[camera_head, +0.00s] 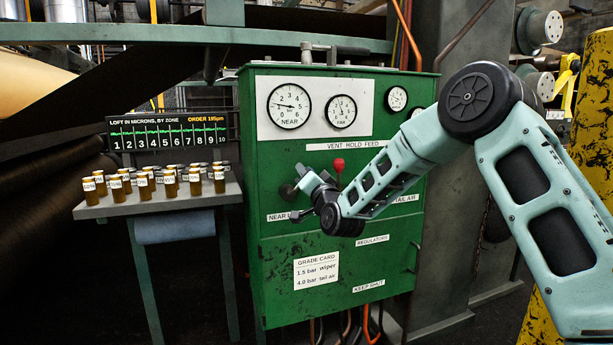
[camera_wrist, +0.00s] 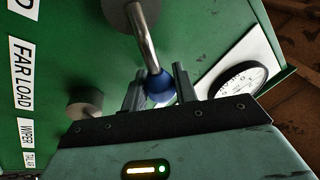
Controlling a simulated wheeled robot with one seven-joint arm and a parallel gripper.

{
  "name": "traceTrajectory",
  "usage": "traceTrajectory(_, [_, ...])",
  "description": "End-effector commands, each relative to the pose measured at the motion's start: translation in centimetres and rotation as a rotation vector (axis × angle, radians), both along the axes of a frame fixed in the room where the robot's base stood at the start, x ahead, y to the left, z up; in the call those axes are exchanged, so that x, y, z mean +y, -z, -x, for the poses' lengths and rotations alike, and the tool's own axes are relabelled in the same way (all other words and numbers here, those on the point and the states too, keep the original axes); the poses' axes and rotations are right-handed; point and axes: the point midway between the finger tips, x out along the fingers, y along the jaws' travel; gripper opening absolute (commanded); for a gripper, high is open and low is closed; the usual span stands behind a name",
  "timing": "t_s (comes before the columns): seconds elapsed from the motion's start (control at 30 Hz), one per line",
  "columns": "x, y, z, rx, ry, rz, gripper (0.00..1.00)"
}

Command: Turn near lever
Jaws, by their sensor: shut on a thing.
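The near lever (camera_wrist: 147,45) is a metal rod on a round grey hub, ending in a blue ball (camera_wrist: 160,88). My gripper (camera_wrist: 159,88) is shut on that ball, one finger on each side of it. In the head view my gripper (camera_head: 300,175) is at the left of the green cabinet's front, above a label starting "NEAR". The dark hub (camera_head: 288,191) shows just left of it; the ball cannot be made out there. The NEAR gauge (camera_head: 289,105) is above, its needle pointing left.
A red-knobbed lever (camera_head: 339,165) stands right of my gripper, under the "VENT HOLD FEED" label (camera_head: 357,145). Another grey hub (camera_wrist: 85,103) lies beside the "FAR LOAD" label (camera_wrist: 21,75). A shelf with several amber jars (camera_head: 144,186) is left of the cabinet (camera_head: 262,290).

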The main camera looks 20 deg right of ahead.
Motion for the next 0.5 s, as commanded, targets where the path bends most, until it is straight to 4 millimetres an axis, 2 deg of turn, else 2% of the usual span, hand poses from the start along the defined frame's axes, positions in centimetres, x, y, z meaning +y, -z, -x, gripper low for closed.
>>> traceTrajectory(0.03, [-0.12,0.25,0.01,0.005,0.002,-0.001,0.00])
traceTrajectory(0.07, [-0.13,0.26,0.02,0.005,0.002,-0.001,0.34])
traceTrajectory(0.1, [-0.13,0.26,0.02,0.005,0.002,-0.001,0.45])
traceTrajectory(0.13, [-0.12,0.25,0.01,0.005,0.002,-0.001,0.50])
traceTrajectory(0.5, [-0.07,0.27,0.49,0.003,0.001,0.001,0.50])
